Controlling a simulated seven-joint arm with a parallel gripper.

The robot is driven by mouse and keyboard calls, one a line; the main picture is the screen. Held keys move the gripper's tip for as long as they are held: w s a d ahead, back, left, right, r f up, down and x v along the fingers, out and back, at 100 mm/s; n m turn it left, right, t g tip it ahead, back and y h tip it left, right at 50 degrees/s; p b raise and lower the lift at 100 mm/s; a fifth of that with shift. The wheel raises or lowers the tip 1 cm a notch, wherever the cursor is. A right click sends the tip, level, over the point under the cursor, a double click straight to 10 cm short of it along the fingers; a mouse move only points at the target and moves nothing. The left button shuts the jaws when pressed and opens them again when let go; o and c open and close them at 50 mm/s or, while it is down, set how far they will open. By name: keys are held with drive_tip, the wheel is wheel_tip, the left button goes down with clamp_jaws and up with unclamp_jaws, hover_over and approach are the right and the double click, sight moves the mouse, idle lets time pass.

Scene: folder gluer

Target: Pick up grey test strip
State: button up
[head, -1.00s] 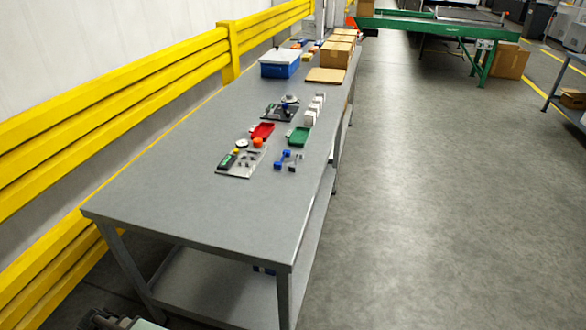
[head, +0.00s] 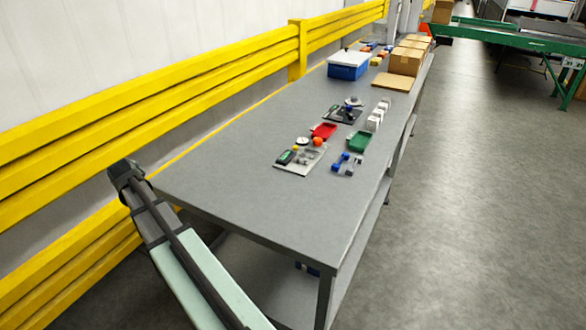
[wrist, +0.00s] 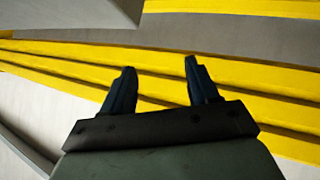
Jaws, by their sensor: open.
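I cannot make out the grey test strip for sure; the items on the table are too small in the head view. A light grey sheet (head: 291,168) on the grey table (head: 240,200) carries a dark green-black device and several small parts. My gripper (wrist: 160,68) shows in the wrist view with two dark fingers apart and nothing between them. It faces the yellow rails. In the head view, my arm rises at the lower left, its dark end beside the table's near left corner, well apart from the small items.
A red tray (head: 324,131), a green tray (head: 359,142), blue dumbbell-like pieces (head: 341,160) and white blocks (head: 377,116) stand mid-table. A blue box (head: 348,66) and cardboard boxes (head: 407,60) are farther back. Yellow rails (head: 150,97) run along the left. The table's near end is clear.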

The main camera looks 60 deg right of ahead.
drive_tip(key=d+r+m+h, duration=0.1)
drive_tip(key=d+r, duration=0.6)
drive_tip(key=r, duration=0.1)
drive_tip(key=s+d+r+m+g+h, duration=0.1)
drive_tip(key=s+d+r+m+h, duration=0.15)
drive_tip(key=s+d, duration=0.65)
drive_tip(key=m+g+y, duration=0.4)
drive_tip(key=m+g, duration=0.4)
drive_tip(key=m, duration=0.7)
approach(349, 171)
drive_tip(key=x, duration=0.3)
drive_tip(key=shift+w+d+f, duration=0.1)
drive_tip(key=shift+w+d, duration=0.2)
drive_tip(key=shift+d, duration=0.05)
drive_tip(key=shift+s+a+x, duration=0.1)
drive_tip(key=shift+s+x, duration=0.05)
drive_tip(key=shift+x, duration=1.15)
drive_tip(key=shift+s+a+x, duration=0.15)
drive_tip(key=shift+x, duration=1.15)
drive_tip(key=shift+f, duration=0.1)
